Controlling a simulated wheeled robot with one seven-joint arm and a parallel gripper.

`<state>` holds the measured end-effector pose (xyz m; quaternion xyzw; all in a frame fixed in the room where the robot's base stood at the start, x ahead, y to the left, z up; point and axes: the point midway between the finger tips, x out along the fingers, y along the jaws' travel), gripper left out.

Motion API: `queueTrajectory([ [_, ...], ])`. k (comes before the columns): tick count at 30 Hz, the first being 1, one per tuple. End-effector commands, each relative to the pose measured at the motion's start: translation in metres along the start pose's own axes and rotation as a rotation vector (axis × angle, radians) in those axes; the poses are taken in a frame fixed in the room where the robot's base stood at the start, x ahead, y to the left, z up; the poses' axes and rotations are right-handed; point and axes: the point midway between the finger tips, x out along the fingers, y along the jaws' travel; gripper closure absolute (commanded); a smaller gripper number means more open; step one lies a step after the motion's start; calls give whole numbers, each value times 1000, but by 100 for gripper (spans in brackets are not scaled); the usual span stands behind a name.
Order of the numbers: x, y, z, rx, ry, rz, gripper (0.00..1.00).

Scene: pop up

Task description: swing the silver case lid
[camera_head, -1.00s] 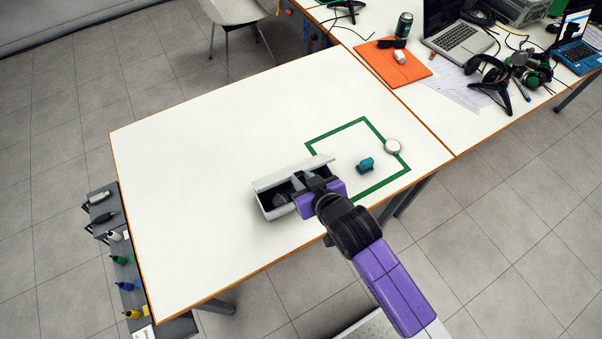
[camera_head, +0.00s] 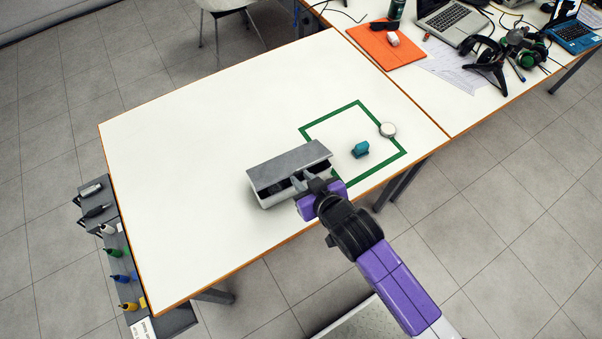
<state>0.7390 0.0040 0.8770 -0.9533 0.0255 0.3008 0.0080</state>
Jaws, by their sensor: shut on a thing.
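The silver case (camera_head: 268,203) stands on the white table, left of the green outlined square. Its grey lid (camera_head: 290,165) is hinged along the far side and slants over the box, partly open, with a dark gap along the near side. My gripper (camera_head: 299,184) is at the near right part of that gap, with its fingertips at the lid's near edge. It is shut on the lid, though the contact itself is partly hidden by my wrist. The inside of the case is mostly hidden.
The left half of the white table (camera_head: 190,150) is clear. A grey rack with bottles (camera_head: 115,255) stands off its left edge.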

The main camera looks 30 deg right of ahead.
Motion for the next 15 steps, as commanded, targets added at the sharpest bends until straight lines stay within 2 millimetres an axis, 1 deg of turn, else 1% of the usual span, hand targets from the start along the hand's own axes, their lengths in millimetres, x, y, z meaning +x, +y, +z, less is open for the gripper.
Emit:
queueTrajectory([
  [1,1,0,9,0,-7,0,100],
  [3,1,0,12,0,-6,0,100],
  [15,1,0,14,0,-5,0,100],
])
